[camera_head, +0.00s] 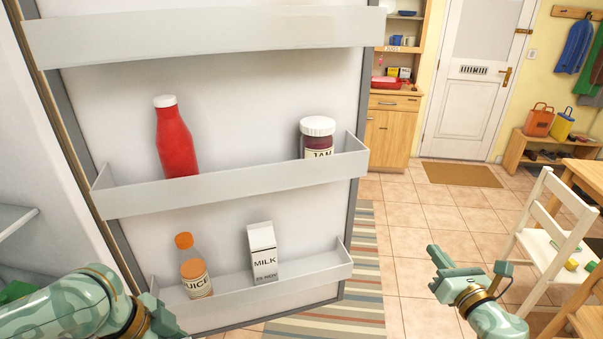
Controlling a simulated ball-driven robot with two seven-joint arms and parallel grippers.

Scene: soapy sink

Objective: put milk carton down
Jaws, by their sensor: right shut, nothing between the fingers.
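The milk carton (262,252) is white with a dark MILK label. It stands upright in the lower shelf (300,272) of the open fridge door, right of the orange-capped juice bottle (195,270). No gripper touches it. My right gripper (440,270) is at the lower right, over the tiled floor, well apart from the carton, shut and empty. My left gripper (165,318) is at the bottom left, below and left of the juice bottle. Its fingers are mostly hidden behind the wrist and cut by the bottom edge.
A red bottle (175,140) and a jam jar (318,136) stand in the middle door shelf (235,186). The fridge interior is at far left. A white chair (548,222) stands right of my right gripper.

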